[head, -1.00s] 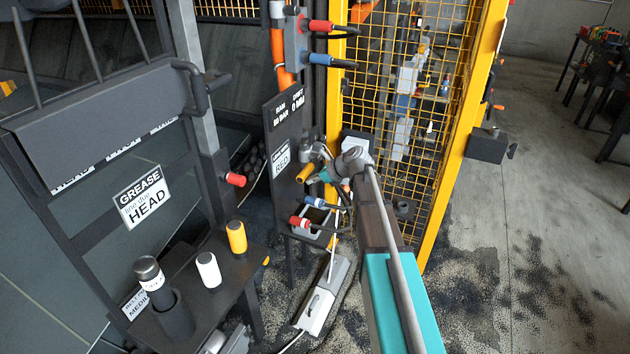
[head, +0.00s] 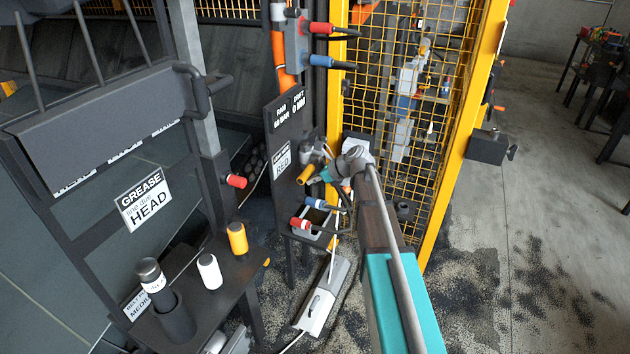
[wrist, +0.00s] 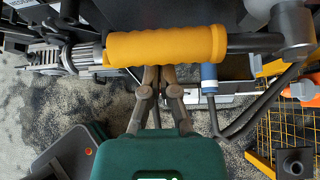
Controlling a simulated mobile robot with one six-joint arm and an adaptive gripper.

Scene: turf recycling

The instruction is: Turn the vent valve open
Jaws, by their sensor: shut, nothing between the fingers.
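The vent valve's handle appears to be the yellow ribbed grip (wrist: 165,45) that lies across the upper part of the wrist view. It also shows in the head view (head: 305,174) on the dark panel post. A dark rod runs from its right end to a grey joint. My gripper (wrist: 160,72) is shut and empty, its fingertips at the lower edge of the yellow grip. I cannot tell whether they touch it. In the head view my arm hides most of the gripper.
Red and blue hose couplings (head: 314,203) sit just below the grip. A yellow mesh fence (head: 440,150) stands close on the right. A bench (head: 215,278) with white and orange cartridges stands at lower left. Open floor (head: 550,220) lies at right.

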